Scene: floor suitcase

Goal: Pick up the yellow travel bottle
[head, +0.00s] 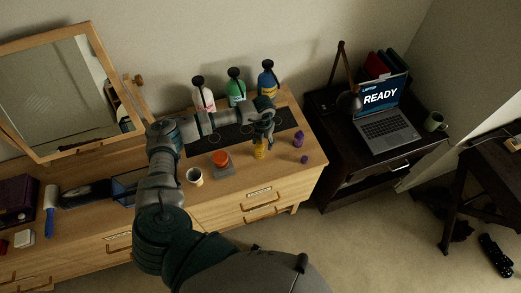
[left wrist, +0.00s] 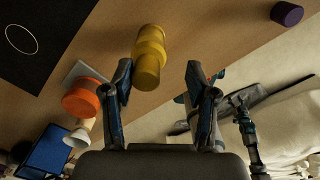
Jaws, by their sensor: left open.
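The yellow travel bottle (head: 260,152) stands near the front edge of the wooden dresser, partly hidden by my left gripper in the head view. In the left wrist view the yellow bottle (left wrist: 149,55) shows whole, ahead of and partly between the two fingers, nearer the left finger. My left gripper (head: 264,132) is above the bottle, reaching down at it. In the left wrist view my left gripper (left wrist: 158,72) has its fingers spread, with nothing clamped. Whether a finger touches the bottle I cannot tell. My right gripper is not seen.
Small purple items (head: 298,140) stand right. Pump bottles (head: 236,86) line the back of a black mat (head: 232,136). A laptop (head: 388,120) sits on a dark side table.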

